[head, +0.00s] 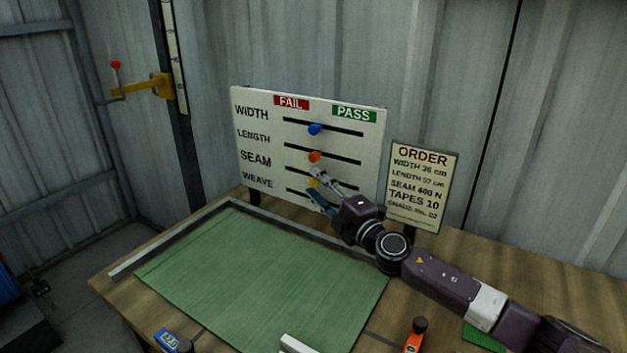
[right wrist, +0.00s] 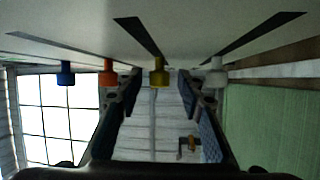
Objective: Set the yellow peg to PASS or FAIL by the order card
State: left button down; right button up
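The white board (head: 262,140) stands at the back of the bench, with FAIL in red at left and PASS in green at right. Its slots are labelled WIDTH, LENGTH, SEAM and WEAVE. The yellow peg (head: 313,183) appears to be in the SEAM slot, partly hidden by my right gripper (head: 317,186). In the right wrist view the yellow peg (right wrist: 159,77) shows between my open fingers (right wrist: 157,92), with gaps on both sides. The order card (head: 421,180) reads width 36 cm, length 57 cm, seam 600 N, tapes 10; its bottom line is too small. My left gripper is out of view.
A blue peg (head: 315,129) and an orange peg (head: 315,157) sit in the upper slots, between FAIL and PASS. A white peg (right wrist: 217,72) sits beside the yellow one.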

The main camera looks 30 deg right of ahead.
jog(key=shift+w+a+r, duration=0.1)
jog(key=shift+w+a, duration=0.1)
jog(key=shift+w, duration=0.6)
grip_shut()
